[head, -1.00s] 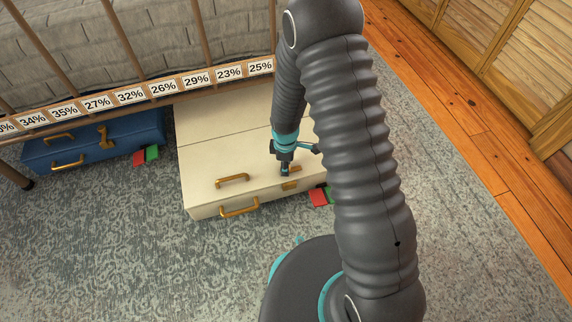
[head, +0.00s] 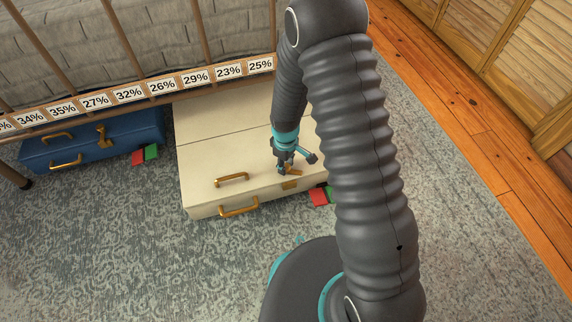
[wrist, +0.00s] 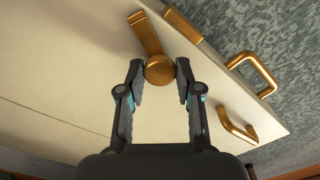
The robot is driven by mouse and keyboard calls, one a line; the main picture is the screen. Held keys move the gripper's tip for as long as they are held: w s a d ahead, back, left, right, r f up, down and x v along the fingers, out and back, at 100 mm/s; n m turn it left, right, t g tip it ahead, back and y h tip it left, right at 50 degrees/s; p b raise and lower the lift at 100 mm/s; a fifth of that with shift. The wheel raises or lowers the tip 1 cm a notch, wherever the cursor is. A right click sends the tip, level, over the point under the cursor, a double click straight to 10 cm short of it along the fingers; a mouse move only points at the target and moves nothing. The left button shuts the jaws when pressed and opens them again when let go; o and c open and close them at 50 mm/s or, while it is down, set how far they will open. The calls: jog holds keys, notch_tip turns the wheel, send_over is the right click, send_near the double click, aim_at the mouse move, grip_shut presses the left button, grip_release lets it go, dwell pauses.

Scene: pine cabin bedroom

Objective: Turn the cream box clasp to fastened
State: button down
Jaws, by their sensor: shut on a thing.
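The cream box (head: 230,160) lies on the rug, lid up. Its brass clasp (head: 295,171) is on the lid near the front edge. In the wrist view, the clasp (wrist: 147,36) has a round knob between my fingertips, and its bar points up-left, at an angle to the box edge. The brass plate (wrist: 184,23) on the front edge lies beside the bar, not under it; it also shows in the head view (head: 290,185). My gripper (head: 285,170) points down and is shut on the clasp knob; its fingertips (wrist: 160,68) flank the knob.
Brass handles (head: 232,179) and (head: 239,206) sit on the cream box. A red and green tag (head: 318,196) lies by its front right. A blue box (head: 95,140) with a similar tag (head: 145,155) is at left. A bed rail with percentage labels (head: 195,77) runs above the boxes' back.

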aim_at(286, 166)
jog(key=m+b, duration=0.1)
jog(key=m, duration=0.5)
jog(key=shift+m, duration=0.3)
jog(key=m, duration=0.5)
jog(key=shift+m+b, duration=0.35)
jog(key=shift+m, duration=0.05)
jog(key=c, duration=0.8)
grip_release()
jog(key=shift+o, duration=0.2)
jog(key=shift+r, duration=0.1)
notch_tip(286, 166, up, 12)
